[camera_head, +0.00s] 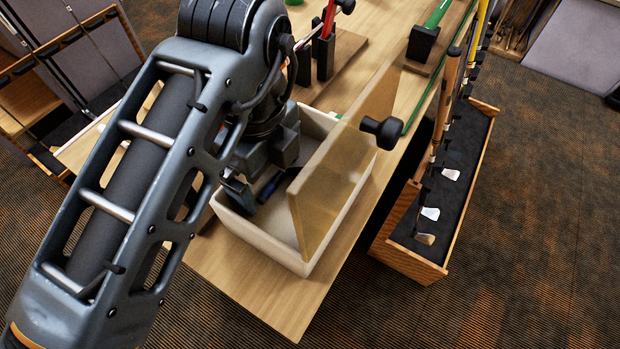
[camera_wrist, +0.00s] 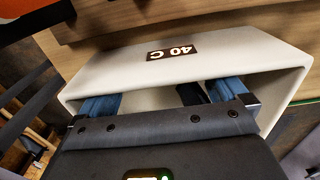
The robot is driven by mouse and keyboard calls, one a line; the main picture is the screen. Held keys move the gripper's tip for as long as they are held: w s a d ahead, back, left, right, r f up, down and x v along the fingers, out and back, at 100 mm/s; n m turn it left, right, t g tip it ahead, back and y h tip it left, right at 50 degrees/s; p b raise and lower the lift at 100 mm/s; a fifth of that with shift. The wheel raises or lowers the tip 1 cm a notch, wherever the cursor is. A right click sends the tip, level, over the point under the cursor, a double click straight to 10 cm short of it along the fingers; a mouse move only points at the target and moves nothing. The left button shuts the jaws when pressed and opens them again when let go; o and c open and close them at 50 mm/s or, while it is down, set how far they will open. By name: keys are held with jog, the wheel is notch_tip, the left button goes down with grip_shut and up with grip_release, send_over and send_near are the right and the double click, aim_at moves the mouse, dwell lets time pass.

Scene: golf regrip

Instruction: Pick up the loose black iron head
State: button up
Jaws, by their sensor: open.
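My gripper (camera_head: 254,190) reaches down into a white bin (camera_head: 262,247) on the wooden bench. In the wrist view its two blue fingers (camera_wrist: 165,98) are spread apart inside the bin, below the wall with the "40 C" label (camera_wrist: 172,52). A small dark piece (camera_wrist: 190,94) shows between the fingers, closer to the right one. It is mostly hidden by my gripper body, and I cannot tell whether it is the loose black iron head. No black iron head shows clearly in the head view, where my arm covers part of the bin.
Clamps and coloured shafts stand on the bench behind. A wooden club rack (camera_head: 412,257) holding clubs is at the right. The bench's front corner is clear.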

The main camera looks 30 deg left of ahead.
jog(key=shift+c, duration=0.3)
jog(key=c, duration=1.4)
